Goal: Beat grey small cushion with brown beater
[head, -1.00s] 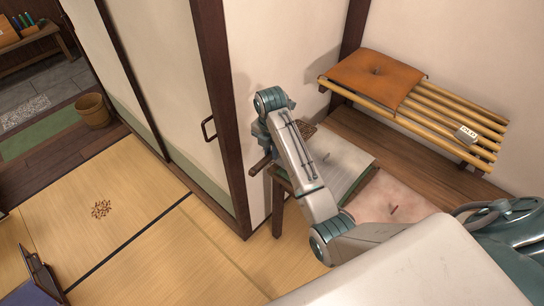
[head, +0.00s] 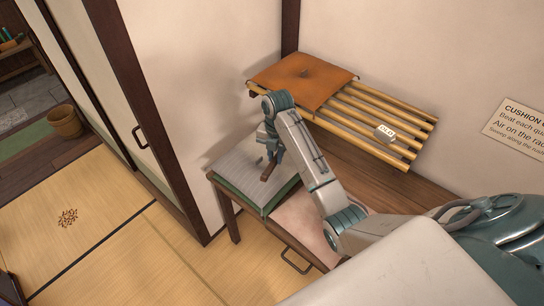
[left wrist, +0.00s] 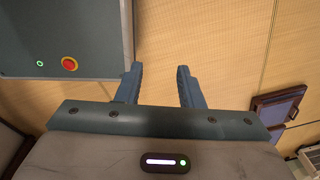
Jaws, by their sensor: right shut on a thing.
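The grey small cushion (head: 236,181) lies flat on a low wooden bench, with a green edge showing under its grey top. My right gripper (head: 268,158) is over the back right part of the cushion, shut on the brown beater (head: 266,173). Only a short brown piece of the beater shows below the jaws; its head is hidden, probably behind my arm. I cannot tell whether the beater touches the cushion. In the left wrist view my left gripper (left wrist: 157,88) has its fingers apart and empty, above the tatami.
A pink cushion (head: 302,217) lies right of the grey one, partly behind my right arm. An orange cushion (head: 303,78) lies on a slatted bamboo rack (head: 372,112) with a small labelled block (head: 385,132). Crumbs (head: 67,217) lie on open tatami at left.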

